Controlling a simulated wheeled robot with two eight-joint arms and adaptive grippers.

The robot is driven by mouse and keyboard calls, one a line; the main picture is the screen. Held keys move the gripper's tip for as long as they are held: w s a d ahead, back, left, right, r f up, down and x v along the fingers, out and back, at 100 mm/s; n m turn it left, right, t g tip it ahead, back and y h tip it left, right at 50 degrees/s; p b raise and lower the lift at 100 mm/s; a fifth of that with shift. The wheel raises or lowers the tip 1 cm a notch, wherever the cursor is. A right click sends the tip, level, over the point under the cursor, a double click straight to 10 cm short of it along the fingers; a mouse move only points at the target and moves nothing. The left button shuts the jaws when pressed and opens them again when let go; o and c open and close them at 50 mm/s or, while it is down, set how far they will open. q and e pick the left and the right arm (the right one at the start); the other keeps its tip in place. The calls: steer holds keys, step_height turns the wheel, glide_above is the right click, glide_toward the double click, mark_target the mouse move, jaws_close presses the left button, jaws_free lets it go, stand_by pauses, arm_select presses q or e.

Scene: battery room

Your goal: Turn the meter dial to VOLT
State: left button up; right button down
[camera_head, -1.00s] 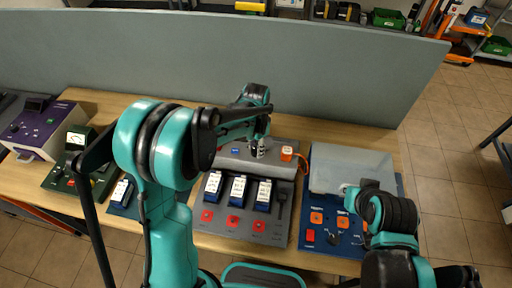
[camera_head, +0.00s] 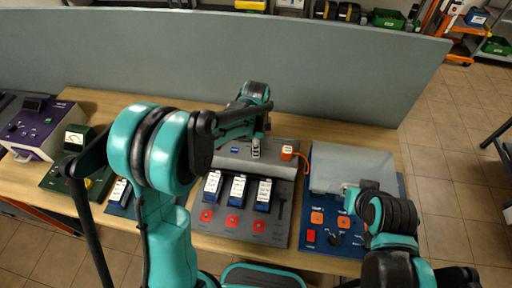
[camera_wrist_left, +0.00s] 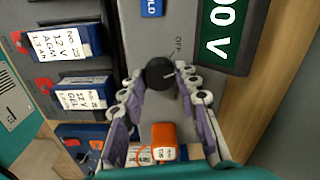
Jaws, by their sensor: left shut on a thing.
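The meter dial (camera_wrist_left: 160,73) is a round black knob on the grey meter panel in the left wrist view. A pale pointer line on it slants toward the printed word OFF. My left gripper (camera_wrist_left: 162,80) is shut on the dial, with one finger on each side. In the head view my left gripper (camera_head: 256,152) reaches down onto the grey meter housing (camera_head: 275,170) and hides the dial. I cannot see a VOLT mark. My right gripper (camera_head: 346,187) is over the blue panel at right; its fingers are unclear.
An orange block (camera_head: 287,152) with a cable stands right of the left gripper. A blue HOLD button (camera_wrist_left: 152,8) is near the dial. Several labelled batteries (camera_head: 238,188) stand in front. A translucent grey cover (camera_head: 350,165) lies at right. A grey partition (camera_head: 330,75) closes off the back.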

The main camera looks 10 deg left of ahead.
arm_select(q)
steer(key=shift+m, duration=1.9)
steer(key=o, duration=1.2)
steer(key=shift+c, duration=0.2)
steer(key=shift+r, duration=0.15)
step_height(320, 180, up, 12)
steer(key=s+a+f+n+t+b, duration=0.3)
steer(key=s+n, duration=0.6)
steer(key=s+a+f+n+t+b, duration=0.3)
steer(key=s+a+f+n+t, duration=0.1)
steer(key=s+n, duration=0.5)
steer(key=shift+f+n+b, duration=0.2)
steer(key=shift+n+b, duration=0.2)
steer(key=shift+n, duration=0.4)
